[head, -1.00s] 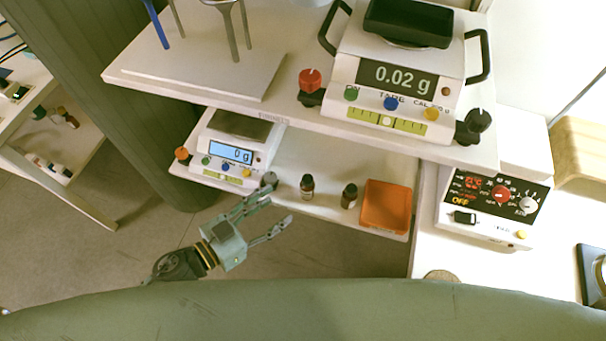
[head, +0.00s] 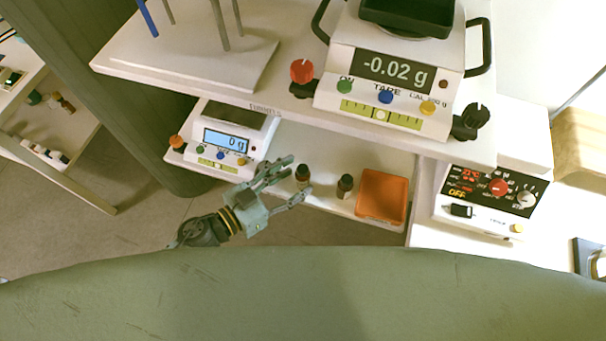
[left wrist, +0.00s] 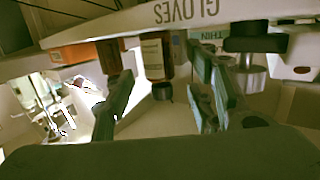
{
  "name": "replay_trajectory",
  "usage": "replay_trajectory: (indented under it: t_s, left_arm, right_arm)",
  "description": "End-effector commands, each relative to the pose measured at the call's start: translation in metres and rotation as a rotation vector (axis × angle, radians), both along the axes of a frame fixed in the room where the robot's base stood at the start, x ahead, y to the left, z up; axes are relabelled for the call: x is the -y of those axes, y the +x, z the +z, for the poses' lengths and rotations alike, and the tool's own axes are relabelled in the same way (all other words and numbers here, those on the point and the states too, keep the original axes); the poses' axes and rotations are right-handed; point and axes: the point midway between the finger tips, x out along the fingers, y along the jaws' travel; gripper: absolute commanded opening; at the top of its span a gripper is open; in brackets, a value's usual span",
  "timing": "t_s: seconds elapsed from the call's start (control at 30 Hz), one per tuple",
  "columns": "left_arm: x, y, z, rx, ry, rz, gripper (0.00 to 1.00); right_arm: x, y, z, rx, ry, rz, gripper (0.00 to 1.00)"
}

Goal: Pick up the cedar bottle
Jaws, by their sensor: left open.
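Two small dark bottles stand on the lower shelf in the head view: a left bottle (head: 303,172) and a right bottle (head: 345,186). Their labels are too small to read, so I cannot tell which is cedar. My left gripper (head: 290,178) is open and empty, with its fingers pointing towards the left bottle at the shelf's front edge. In the left wrist view, the scene is upside down, and a brown bottle with a pale label (left wrist: 153,56) shows between the open fingers (left wrist: 165,108), apart from them. My right gripper is not in view.
An orange tray (head: 382,196) sits right of the bottles. A small scale (head: 226,141) stands to their left. The upper shelf (head: 290,108) overhangs behind, carrying a larger scale (head: 392,88). A control box (head: 487,197) stands at the right.

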Motion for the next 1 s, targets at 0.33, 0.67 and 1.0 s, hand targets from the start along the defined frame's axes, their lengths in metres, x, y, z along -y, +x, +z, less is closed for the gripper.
replay_trajectory:
  t_s: [0.33, 0.67, 1.0]
  left_arm:
    - [0.025, 0.019, -0.005, 0.0, 0.0, 0.0, 0.5]
    - [0.024, 0.019, -0.004, 0.0, 0.0, 0.0, 0.34]
    - [0.024, 0.019, -0.004, 0.0, 0.0, 0.0, 0.04]
  right_arm:
    - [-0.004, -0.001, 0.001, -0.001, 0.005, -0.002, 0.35]
    - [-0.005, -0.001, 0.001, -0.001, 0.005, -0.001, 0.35]
    - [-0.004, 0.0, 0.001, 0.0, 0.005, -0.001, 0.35]
